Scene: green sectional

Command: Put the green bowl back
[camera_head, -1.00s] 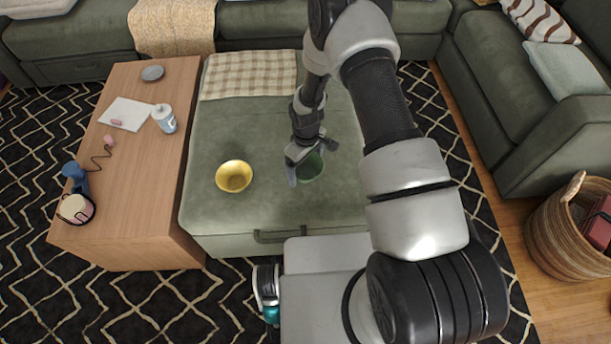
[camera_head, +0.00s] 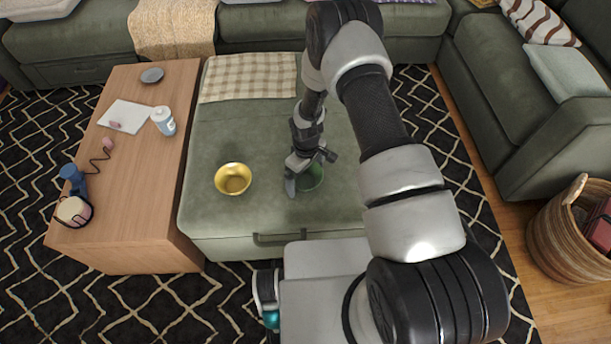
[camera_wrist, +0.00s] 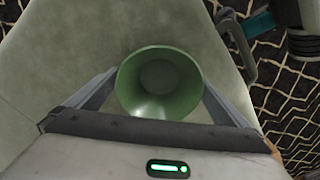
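The green bowl (camera_head: 313,178) sits on the green ottoman (camera_head: 215,130), right of the yellow bowl (camera_head: 233,179). My gripper (camera_head: 309,173) is low over the green bowl and hides part of it in the head view. In the wrist view the green bowl (camera_wrist: 158,82) is empty and faces the camera. My gripper's fingers (camera_wrist: 158,95) are spread wide, one on each side of the bowl. I cannot tell whether either finger touches the rim.
A wooden table (camera_head: 150,200) stands left of the ottoman with a white bottle (camera_head: 163,121), a grey dish (camera_head: 152,75) and headphones (camera_head: 74,209). A checkered cloth (camera_head: 248,77) covers the ottoman's back. A wicker basket (camera_head: 560,238) stands at right.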

